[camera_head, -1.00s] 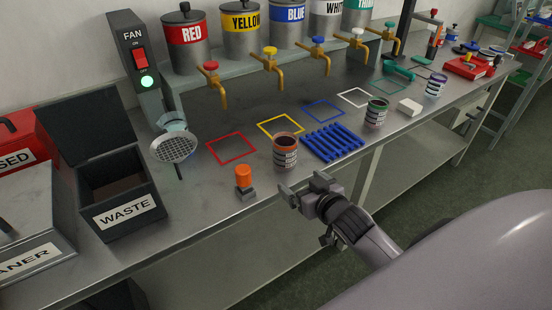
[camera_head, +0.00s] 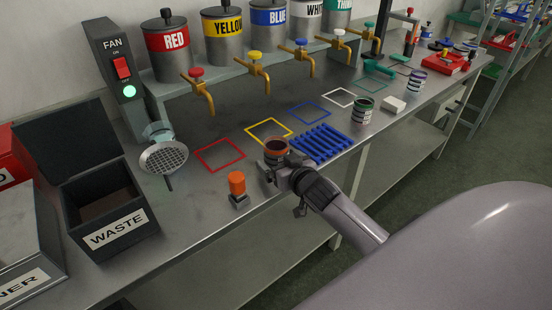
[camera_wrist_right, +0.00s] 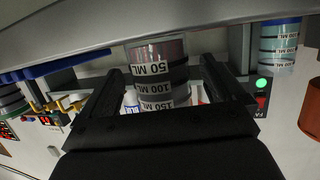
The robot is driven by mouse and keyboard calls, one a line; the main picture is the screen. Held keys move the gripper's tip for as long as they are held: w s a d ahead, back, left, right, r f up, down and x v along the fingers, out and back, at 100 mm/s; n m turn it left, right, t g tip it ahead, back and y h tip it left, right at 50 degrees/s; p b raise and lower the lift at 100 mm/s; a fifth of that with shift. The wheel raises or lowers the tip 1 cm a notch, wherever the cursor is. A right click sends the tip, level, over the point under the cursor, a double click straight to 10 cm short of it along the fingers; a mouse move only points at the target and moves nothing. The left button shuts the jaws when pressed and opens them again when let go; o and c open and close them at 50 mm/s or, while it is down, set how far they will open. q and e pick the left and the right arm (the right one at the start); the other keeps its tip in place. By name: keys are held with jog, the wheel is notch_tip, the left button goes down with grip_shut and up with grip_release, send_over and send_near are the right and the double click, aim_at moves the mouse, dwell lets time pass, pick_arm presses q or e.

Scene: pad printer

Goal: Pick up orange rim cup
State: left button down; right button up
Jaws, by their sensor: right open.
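The orange rim cup (camera_head: 276,146) stands upright on the bench near the front edge, its lower part hidden behind my right gripper (camera_head: 274,172). In the right wrist view the cup (camera_wrist_right: 158,75) shows black volume bands marked 50, 100 and 150 ML. It sits between the two spread fingers of the right gripper (camera_wrist_right: 160,82), with a gap on each side. The right gripper is open, and the cup looks unheld. My left gripper is in neither view.
An orange-topped block (camera_head: 237,187) stands close left of the cup. A blue slatted rack (camera_head: 322,143) lies close to its right, and a green-rim cup (camera_head: 363,109) beyond. A strainer (camera_head: 164,158) and waste bin (camera_head: 110,205) are left. Taps (camera_head: 208,95) overhang behind.

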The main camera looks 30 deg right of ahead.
jog(key=shift+x, duration=1.05)
jog(key=c, duration=1.1)
jog(key=shift+r, duration=0.1)
